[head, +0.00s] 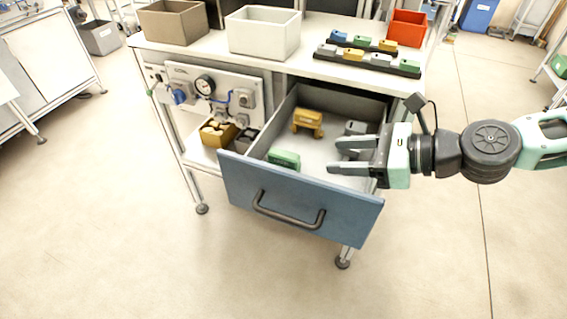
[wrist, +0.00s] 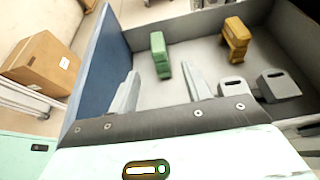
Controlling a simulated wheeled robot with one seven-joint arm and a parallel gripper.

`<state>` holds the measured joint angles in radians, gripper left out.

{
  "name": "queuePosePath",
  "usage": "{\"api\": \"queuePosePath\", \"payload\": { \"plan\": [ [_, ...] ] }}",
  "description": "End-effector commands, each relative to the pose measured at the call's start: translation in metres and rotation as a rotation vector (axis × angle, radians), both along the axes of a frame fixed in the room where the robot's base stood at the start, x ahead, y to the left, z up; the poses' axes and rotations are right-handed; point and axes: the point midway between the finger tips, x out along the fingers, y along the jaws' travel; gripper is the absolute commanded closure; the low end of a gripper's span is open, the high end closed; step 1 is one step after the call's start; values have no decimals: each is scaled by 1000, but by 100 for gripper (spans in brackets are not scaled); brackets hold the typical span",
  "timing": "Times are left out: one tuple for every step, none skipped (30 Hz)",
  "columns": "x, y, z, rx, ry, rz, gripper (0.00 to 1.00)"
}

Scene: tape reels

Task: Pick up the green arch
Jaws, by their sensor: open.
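The green arch (head: 284,159) lies in the open drawer, close to the inner side of its blue front panel. In the wrist view the green arch (wrist: 160,55) shows ahead of the gap between my fingertips, apart from them. My gripper (head: 333,157) is open and empty, over the right part of the drawer, to the right of the green arch. Its two grey fingers (wrist: 160,73) point toward the arch and do not touch it.
A yellow arch (head: 308,122) and a grey arch (head: 355,128) lie deeper in the drawer (head: 330,202). Grey pieces (wrist: 279,84) sit right of my fingers in the wrist view. The worktop above holds a white bin (head: 263,36) and racks of coloured blocks (head: 367,60).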

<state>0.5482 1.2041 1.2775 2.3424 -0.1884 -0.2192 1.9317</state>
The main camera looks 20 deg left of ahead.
Motion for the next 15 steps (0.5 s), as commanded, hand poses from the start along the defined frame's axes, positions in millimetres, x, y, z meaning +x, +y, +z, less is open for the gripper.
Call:
{"api": "queuePosePath", "payload": {
  "plan": [
    [0,9,-5,-1,-2,3,51],
    [0,14,-7,-1,-1,4,51],
    [0,19,-9,-1,-1,4,51],
    [1,22,-10,-1,-1,3,51],
    [2,25,-11,-1,-1,2,51],
    [2,28,-12,-1,-1,2,51],
    [2,29,-13,-1,-1,0,51],
    [2,31,-13,-1,-1,0,51],
    [2,32,-14,-1,-1,0,51],
    [2,33,-15,-1,0,1,51],
    [2,35,-15,-1,0,1,51],
    [1,38,-17,-1,-1,3,51],
    [1,40,-18,-1,-1,3,51],
    [1,44,-20,-1,-1,3,51],
    [1,49,-23,-1,-3,3,51]
  ]
}}
